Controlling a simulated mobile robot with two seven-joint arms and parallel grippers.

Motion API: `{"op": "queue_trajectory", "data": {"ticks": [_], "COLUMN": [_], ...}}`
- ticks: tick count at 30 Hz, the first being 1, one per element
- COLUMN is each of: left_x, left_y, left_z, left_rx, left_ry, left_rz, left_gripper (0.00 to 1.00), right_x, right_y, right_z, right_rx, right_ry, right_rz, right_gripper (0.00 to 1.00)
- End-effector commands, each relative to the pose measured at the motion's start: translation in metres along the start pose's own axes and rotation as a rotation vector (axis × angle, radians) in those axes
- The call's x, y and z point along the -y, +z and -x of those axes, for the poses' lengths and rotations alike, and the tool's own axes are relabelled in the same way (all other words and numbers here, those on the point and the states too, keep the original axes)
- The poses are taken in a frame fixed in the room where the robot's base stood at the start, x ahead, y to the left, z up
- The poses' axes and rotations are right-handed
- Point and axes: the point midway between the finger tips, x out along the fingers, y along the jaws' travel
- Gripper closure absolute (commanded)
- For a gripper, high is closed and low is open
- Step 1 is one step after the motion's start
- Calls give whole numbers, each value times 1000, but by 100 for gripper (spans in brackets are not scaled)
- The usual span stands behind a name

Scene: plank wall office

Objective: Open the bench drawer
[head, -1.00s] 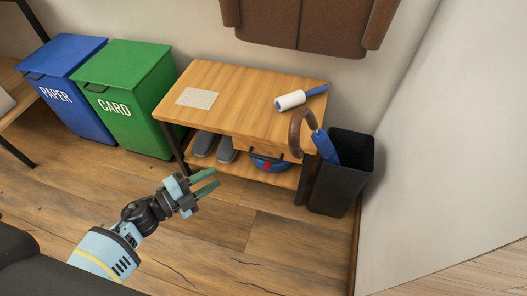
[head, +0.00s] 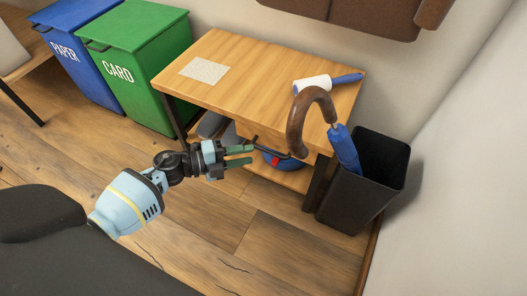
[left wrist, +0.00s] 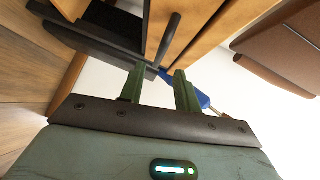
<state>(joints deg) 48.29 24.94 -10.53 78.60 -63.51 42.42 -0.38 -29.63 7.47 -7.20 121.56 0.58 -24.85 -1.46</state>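The wooden bench (head: 240,75) stands against the wall, with a drawer front under its top. The dark bar handle (head: 271,149) of the drawer runs along that front; it also shows in the left wrist view (left wrist: 169,40). The drawer looks shut. My left gripper (head: 250,155) is open, its two green fingers apart and empty, just left of the handle in the head view. In the left wrist view the fingers (left wrist: 158,84) point toward the handle, with a gap seemingly left between them. My right gripper is not in view.
A black bin (head: 360,190) with a brown-handled umbrella (head: 297,125) stands at the bench's right end, the hook close to the drawer. A lint roller (head: 313,84) lies on top. Green (head: 140,75) and blue (head: 85,65) bins stand left. Floor in front is clear.

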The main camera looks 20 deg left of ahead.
Motion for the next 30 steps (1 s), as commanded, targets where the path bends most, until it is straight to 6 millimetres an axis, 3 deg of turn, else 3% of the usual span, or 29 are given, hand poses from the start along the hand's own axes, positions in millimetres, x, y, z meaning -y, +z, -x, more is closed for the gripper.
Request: {"op": "queue_trajectory", "data": {"ticks": [9,22,30], "left_x": [-2,0,-1], "left_y": [0,0,0], "left_z": [-46,-57,-56], "left_rx": [0,1,1], "left_ry": [-1,0,0], "left_rz": [2,2,2], "left_gripper": [67,67,100], "right_x": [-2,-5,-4], "right_y": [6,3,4], "right_z": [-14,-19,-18], "right_rx": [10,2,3], "right_ry": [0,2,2], "right_rz": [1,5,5], "right_gripper": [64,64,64]}}
